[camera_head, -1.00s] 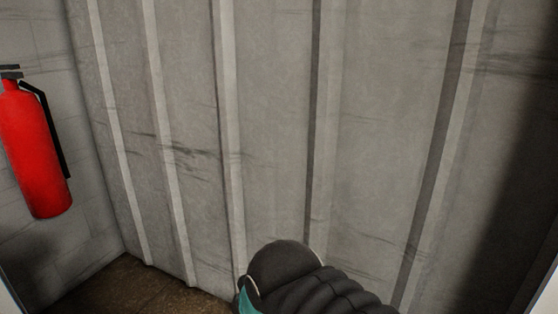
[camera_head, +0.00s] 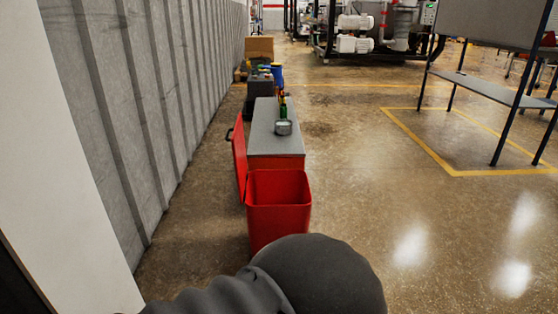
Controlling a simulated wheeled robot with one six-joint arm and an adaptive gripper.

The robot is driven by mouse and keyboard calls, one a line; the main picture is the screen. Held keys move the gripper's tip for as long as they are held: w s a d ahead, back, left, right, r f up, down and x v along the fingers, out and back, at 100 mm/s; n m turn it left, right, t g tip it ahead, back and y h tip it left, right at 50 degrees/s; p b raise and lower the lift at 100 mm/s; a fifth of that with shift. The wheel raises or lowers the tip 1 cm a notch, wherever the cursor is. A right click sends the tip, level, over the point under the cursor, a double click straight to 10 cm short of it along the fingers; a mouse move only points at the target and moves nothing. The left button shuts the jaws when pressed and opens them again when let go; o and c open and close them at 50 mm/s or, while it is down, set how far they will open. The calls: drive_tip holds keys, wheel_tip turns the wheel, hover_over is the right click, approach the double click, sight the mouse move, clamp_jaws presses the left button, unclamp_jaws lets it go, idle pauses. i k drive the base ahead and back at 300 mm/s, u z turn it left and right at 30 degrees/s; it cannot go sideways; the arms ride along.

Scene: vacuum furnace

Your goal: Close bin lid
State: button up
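A red bin (camera_head: 279,219) stands on the floor just ahead, a little left of the middle of the view. Its top is open. Its red lid (camera_head: 239,160) hangs upright at the bin's left side, close to a red cabinet behind it. A dark handle shows at the lid's upper left edge. A dark rounded part of my own arm fills the bottom middle of the view, in front of the bin's base. My gripper is not in view.
A red cabinet with a grey top (camera_head: 276,130) stands right behind the bin and holds a tin (camera_head: 283,127) and bottles. A ribbed grey wall (camera_head: 130,90) runs along the left. A grey rack (camera_head: 490,90) stands at right. Floor to the right of the bin is clear.

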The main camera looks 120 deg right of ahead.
sight(237, 141)
drive_tip(key=z, duration=4.1)
drive_tip(key=i, duration=1.65)
